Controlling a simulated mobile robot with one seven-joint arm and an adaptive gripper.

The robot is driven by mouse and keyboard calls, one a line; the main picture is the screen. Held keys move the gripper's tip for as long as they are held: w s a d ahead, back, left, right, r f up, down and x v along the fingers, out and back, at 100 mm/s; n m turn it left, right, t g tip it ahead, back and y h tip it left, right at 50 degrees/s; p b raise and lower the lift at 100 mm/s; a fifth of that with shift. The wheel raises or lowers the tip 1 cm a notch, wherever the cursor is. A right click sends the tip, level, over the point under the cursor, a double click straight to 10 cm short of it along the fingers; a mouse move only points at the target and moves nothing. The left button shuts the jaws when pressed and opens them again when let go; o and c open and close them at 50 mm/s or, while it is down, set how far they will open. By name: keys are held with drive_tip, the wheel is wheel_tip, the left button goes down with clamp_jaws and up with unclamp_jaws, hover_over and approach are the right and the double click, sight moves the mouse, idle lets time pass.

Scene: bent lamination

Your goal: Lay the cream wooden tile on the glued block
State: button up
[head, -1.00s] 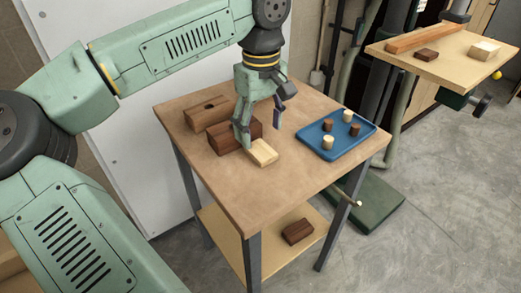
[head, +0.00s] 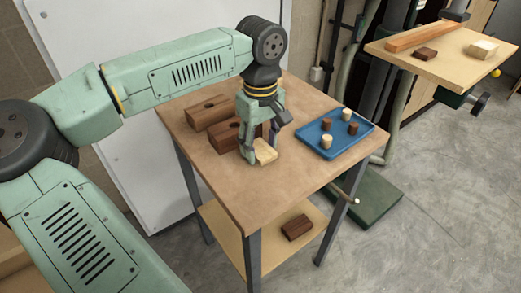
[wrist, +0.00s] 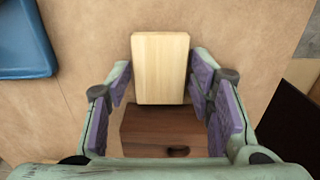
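The cream wooden tile (head: 266,150) lies on the worktable in front of a brown wooden block (head: 223,136). My gripper (head: 262,155) is open and low over the table, one finger on each side of the tile. In the wrist view the tile (wrist: 160,68) is between the open fingertips (wrist: 160,80), with narrow gaps at both sides. A brown block (wrist: 160,130) with a dark spot shows just below the tile there. A second brown block (head: 207,111) with a dark mark on top stands behind. I cannot tell which block has glue.
A blue tray (head: 335,138) with several small cream and brown pieces is at the table's right. Another brown block (head: 297,229) sits on the lower shelf (head: 262,247). A side stand (head: 450,62) holds more wood. The table's front (head: 240,195) is clear.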

drive_tip(key=c, duration=0.8)
drive_tip(key=shift+r, duration=0.15)
